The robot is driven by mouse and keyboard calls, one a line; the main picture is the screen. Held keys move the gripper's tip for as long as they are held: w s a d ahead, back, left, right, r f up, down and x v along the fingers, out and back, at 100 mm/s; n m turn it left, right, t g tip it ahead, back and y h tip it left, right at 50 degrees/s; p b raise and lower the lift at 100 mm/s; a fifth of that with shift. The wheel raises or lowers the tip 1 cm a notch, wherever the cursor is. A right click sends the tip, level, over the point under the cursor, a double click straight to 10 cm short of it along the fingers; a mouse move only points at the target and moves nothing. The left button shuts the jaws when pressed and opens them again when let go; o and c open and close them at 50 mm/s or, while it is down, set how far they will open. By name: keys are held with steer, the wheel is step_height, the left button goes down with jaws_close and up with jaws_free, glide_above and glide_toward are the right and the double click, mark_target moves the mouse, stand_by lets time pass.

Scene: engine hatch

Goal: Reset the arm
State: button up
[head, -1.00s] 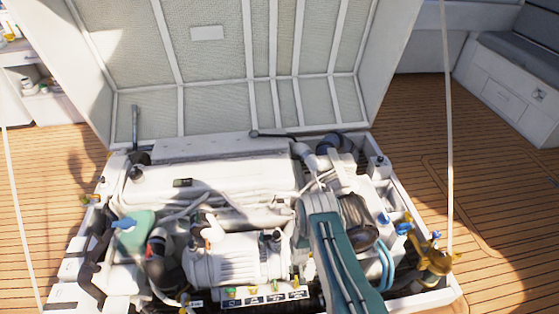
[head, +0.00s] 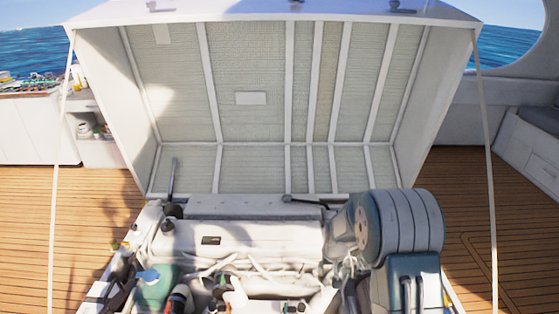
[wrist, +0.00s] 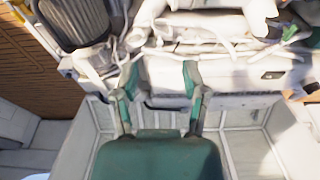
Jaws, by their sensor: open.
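My arm shows in the head view as a thick grey-and-teal folded shape (head: 400,235) at the lower right, over the right part of the engine. My gripper (wrist: 161,80) shows in the wrist view with its two fingers spread apart and nothing between them. Its fingertips overlap the white engine (wrist: 225,72) in the picture; I cannot tell how far off they are. My gripper is not discernible in the head view. The engine (head: 240,240) lies in the open hatch bay, its right side hidden by my arm.
The raised hatch lid (head: 265,120) stands behind the engine. A rope runs down on the left (head: 56,190) and another on the right (head: 487,190). Teak deck (head: 70,215) is open on both sides. A counter with bottles (head: 35,85) stands at the far left.

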steer(key=s+r+t, duration=0.1)
steer(key=s+r, duration=0.5)
steer(key=r, duration=0.5)
steer(key=s+r+t, duration=0.1)
steer(key=s+r, duration=0.5)
steer(key=r, duration=0.6)
steer(key=s+r, duration=0.3)
steer(key=s, duration=0.7)
steer(key=s+r+t, duration=0.1)
steer(key=s+r, duration=0.2)
steer(key=s, duration=0.7)
steer(key=shift+s+r+t, duration=0.25)
steer(key=shift+r+t, duration=0.05)
steer(key=shift+r, duration=0.1)
